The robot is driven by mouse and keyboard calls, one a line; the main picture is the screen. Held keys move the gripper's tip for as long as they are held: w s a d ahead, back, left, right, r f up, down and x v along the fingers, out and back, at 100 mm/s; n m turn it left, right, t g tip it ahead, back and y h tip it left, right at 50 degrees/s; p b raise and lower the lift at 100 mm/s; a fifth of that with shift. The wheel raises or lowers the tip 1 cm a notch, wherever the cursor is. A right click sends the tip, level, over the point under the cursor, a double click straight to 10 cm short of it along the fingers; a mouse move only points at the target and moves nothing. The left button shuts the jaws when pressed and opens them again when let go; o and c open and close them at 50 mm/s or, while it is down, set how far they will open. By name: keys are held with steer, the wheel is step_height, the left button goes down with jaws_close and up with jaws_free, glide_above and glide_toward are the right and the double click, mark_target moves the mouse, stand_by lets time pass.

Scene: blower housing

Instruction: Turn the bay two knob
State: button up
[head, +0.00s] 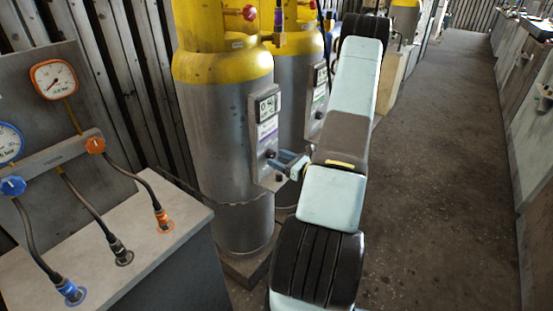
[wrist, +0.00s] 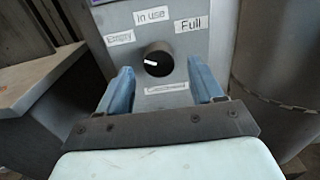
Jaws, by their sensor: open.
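A round black knob (wrist: 158,60) with a white pointer line sits on a grey panel (wrist: 215,55). The pointer faces left, on the side of the "Empty" label; "In use" is above and "Full" at upper right. My gripper (wrist: 160,80) is open, its blue fingers either side of the knob in the wrist view; I cannot tell whether they touch it. In the head view my gripper (head: 281,162) is close to the panel (head: 266,130) on the front cylinder. Which bay this is, I cannot read.
The front yellow-topped grey cylinder (head: 215,130) carries this panel. A second cylinder behind has a similar panel (head: 318,95). A bench (head: 150,215) with gauges and hoses stands at left. The floor (head: 440,150) at right is clear.

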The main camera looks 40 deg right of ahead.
steer(key=shift+x, duration=0.8)
steer(key=c, duration=1)
